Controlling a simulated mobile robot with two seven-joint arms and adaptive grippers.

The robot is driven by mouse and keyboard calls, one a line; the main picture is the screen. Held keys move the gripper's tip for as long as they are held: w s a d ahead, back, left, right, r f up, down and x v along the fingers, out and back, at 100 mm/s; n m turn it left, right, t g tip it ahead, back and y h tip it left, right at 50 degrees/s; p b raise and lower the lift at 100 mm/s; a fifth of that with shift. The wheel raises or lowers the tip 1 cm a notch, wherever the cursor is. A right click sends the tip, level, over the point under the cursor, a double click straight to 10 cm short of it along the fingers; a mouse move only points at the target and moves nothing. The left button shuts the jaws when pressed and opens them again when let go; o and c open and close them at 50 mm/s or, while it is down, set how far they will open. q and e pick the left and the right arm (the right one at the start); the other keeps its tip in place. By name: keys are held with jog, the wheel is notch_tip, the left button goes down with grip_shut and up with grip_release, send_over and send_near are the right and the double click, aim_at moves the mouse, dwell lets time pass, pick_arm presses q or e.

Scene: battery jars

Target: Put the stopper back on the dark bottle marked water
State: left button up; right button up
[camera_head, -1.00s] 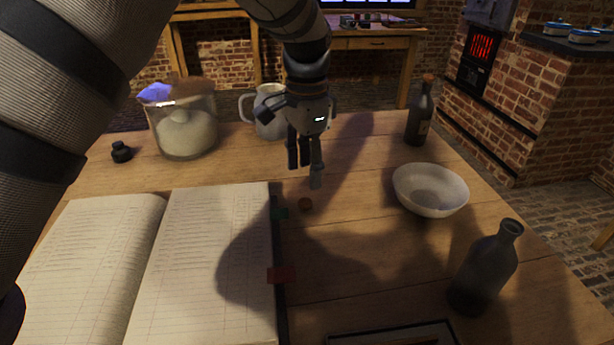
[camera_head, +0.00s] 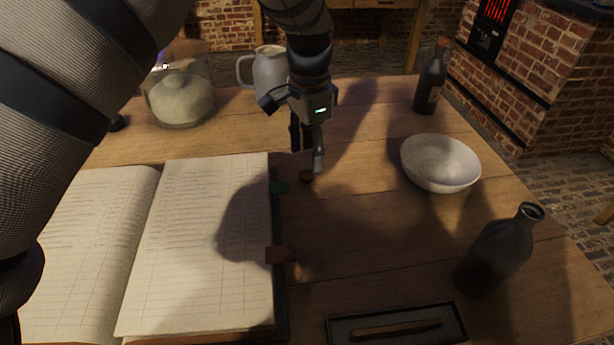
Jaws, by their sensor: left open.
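A small brown stopper (camera_head: 306,177) lies on the wooden table, just right of the open book. My left gripper (camera_head: 308,160) points down right above and behind it, open, with its fingertips close to the stopper. I cannot tell whether they touch it. A dark bottle (camera_head: 495,255) without a stopper stands at the front right, its mouth open. Another dark bottle (camera_head: 431,82) with a cork in its neck and a pale label stands at the back right. No marking reading water is legible on either. My right gripper is not in view.
An open book (camera_head: 205,240) fills the left front. A white bowl (camera_head: 440,162) stands between the bottles. A dark tray (camera_head: 345,330) with a stick is at the front edge. A glass jar (camera_head: 180,95) and a pale jug (camera_head: 268,70) stand behind. The table's middle is clear.

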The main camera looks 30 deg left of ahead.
aim_at(307, 174)
pick_arm(q)
jog(key=shift+f, duration=0.25)
jog(key=f, duration=0.5)
jog(key=shift+a+f, duration=0.1)
jog(key=shift+a, duration=0.15)
jog(key=c, duration=0.8)
